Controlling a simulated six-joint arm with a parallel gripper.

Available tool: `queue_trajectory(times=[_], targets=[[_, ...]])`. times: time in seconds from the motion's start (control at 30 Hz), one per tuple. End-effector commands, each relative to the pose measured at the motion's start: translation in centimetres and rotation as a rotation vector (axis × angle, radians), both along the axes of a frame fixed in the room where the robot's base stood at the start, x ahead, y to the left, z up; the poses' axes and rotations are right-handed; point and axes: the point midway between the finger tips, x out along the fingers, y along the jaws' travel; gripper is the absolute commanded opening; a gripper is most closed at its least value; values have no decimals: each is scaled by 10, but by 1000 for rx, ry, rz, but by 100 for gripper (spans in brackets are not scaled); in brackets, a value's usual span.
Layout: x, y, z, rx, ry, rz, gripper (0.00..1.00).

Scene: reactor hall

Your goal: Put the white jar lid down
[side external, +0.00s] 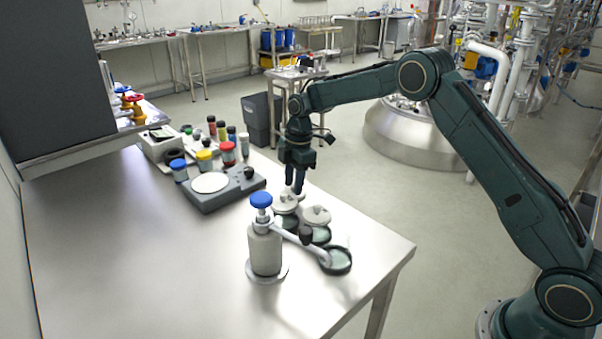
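A white jar lid (284,204) with a small knob is directly below my gripper (296,188), level or nearly so. The fingertips come down close together at the knob and appear shut on it. The lid is over or just beside a dark-rimmed, pale green jar (288,222); I cannot tell if it touches it. A second white lid (316,214) is to its right, at another such jar (321,236). A third open jar (336,262) stands nearer the camera, without a lid on it.
A grey bottle with a blue cap (265,250) stands at the front, its pale spout reaching across towards the jars. A grey device with a round white plate (211,183) and several colour-capped jars (204,160) are behind left. The steel table (130,270) is clear at front left.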

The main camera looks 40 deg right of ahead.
Motion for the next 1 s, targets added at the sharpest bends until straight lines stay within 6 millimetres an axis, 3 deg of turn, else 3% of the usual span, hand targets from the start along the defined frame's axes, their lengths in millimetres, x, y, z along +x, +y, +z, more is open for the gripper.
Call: queue_trajectory(times=[0.27, 0.7, 1.0], targets=[[0, -2, 22, 0, -3, 0, 35], [-2, -11, 92, -1, -3, 0, 35], [-3, -14, 117, 1, -1, 0, 35]])
